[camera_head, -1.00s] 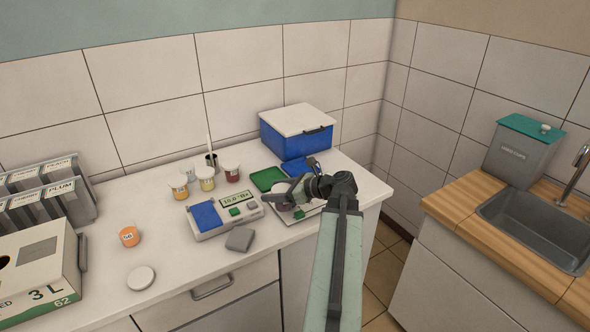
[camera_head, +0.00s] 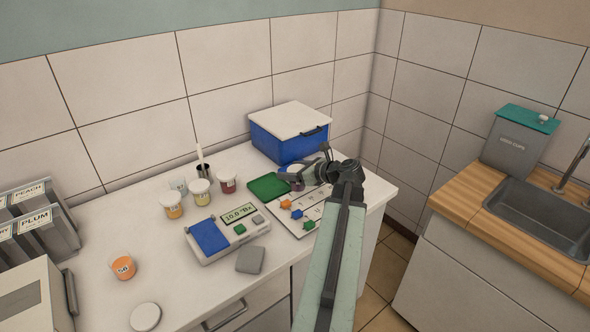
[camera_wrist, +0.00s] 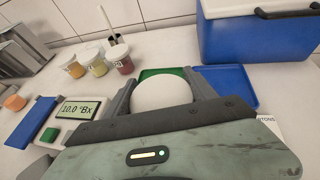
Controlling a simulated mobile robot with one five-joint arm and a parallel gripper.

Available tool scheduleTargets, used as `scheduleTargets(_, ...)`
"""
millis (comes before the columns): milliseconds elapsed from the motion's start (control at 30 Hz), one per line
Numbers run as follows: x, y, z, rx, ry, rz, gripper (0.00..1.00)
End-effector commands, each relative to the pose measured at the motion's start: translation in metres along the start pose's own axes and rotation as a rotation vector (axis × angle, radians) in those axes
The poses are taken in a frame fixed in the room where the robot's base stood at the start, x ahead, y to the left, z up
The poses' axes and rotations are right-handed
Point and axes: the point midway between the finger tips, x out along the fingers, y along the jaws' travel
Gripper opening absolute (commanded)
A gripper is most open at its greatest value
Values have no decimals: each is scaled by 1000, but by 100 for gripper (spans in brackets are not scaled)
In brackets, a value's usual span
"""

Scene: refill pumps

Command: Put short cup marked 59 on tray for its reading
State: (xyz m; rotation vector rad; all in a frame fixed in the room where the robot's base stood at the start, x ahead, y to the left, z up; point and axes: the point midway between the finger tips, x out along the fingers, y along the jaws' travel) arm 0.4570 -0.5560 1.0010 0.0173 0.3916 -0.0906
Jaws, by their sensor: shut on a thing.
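My gripper (camera_wrist: 165,100) is shut on a white round-topped cup (camera_wrist: 162,92) and holds it in front of the trays. In the head view my gripper (camera_head: 312,176) is just right of the green tray. The held cup's mark is hidden. The green tray (camera_head: 267,187) is flat and empty where it shows; it also shows behind the cup in the wrist view (camera_wrist: 148,73). The blue tray (camera_wrist: 238,86) lies right of it, mostly hidden in the head view. The reader (camera_head: 225,240) displays 10.0 °Bx.
A card with coloured shapes (camera_head: 308,209) lies before my gripper. Several small cups (camera_head: 199,194) stand behind the reader. An orange cup (camera_head: 122,268), white lid (camera_head: 145,316) and grey block (camera_head: 250,260) lie nearer. A blue box (camera_head: 287,140) stands at the back.

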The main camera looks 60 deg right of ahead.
Motion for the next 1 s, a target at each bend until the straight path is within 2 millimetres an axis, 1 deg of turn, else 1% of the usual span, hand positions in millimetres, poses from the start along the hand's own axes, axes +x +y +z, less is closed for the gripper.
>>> scheduleTargets(33,8,-11,1,0,0,1,21)
scheduleTargets(300,57,-80,12,0,0,1,21)
scheduleTargets(433,75,-106,17,0,0,0,21)
scheduleTargets(533,83,-116,19,0,0,0,21)
scheduleTargets(733,85,-119,20,1,0,0,21)
scheduleTargets(833,91,-129,21,1,0,0,21)
scheduleTargets(900,97,-126,2,1,0,-1,21)
scheduleTargets(1000,103,-126,-14,1,0,-1,21)
